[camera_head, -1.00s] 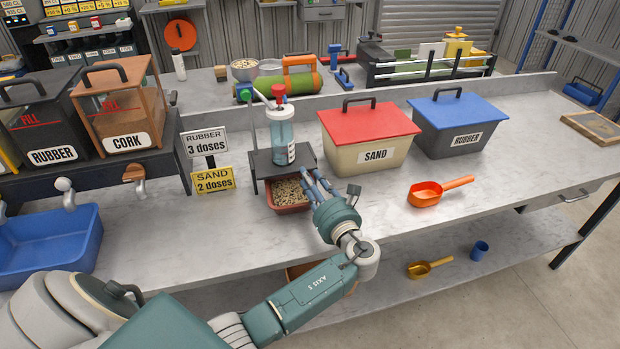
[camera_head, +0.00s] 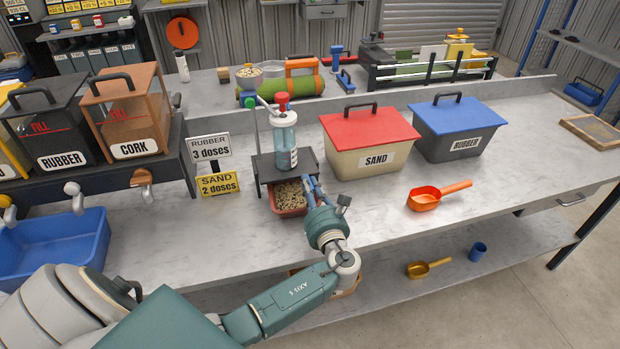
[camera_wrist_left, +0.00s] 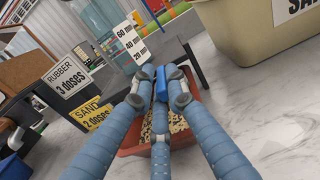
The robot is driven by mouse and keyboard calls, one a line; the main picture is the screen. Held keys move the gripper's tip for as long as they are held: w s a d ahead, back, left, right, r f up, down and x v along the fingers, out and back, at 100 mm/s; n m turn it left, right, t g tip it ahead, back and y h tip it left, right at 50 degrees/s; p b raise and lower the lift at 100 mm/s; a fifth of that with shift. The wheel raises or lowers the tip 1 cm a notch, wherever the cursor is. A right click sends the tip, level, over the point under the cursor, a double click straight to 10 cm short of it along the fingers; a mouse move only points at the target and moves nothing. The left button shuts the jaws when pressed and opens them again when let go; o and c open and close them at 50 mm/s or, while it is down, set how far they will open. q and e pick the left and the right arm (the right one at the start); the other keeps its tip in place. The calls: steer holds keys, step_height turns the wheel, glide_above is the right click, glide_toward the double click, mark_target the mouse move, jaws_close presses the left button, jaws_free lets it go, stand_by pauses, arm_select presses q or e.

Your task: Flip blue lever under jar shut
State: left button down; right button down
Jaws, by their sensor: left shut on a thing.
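The clear jar (camera_head: 285,143) with a red top stands upright on a small dark stand (camera_head: 264,165). In the left wrist view the jar (camera_wrist_left: 124,42) shows its scale marks. The blue lever (camera_wrist_left: 161,85) shows between my left fingertips at the stand's front edge. My left gripper (camera_head: 312,187) is shut on it, at the stand's front right. The gripper's fingers (camera_wrist_left: 158,92) also fill the middle of the left wrist view and hide part of the lever. A red tray (camera_head: 283,208) of mixed granules sits under the stand. My right gripper is not in view.
A sand bin (camera_head: 350,160) with a red lid stands close right of the stand. A rubber bin (camera_head: 440,143) and an orange scoop (camera_head: 424,200) are further right. Two dose signs (camera_head: 211,150) stand to the left.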

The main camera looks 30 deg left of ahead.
arm_select(q)
steer(key=shift+w+d+r, duration=0.15)
steer(key=shift+r, duration=0.15)
steer(key=c, duration=1.9)
jaws_free()
steer(key=shift+o, duration=0.3)
steer(key=shift+d, duration=0.1)
steer(key=shift+f, duration=0.1)
steer(key=shift+f, duration=0.1)
steer(key=v, duration=1.2)
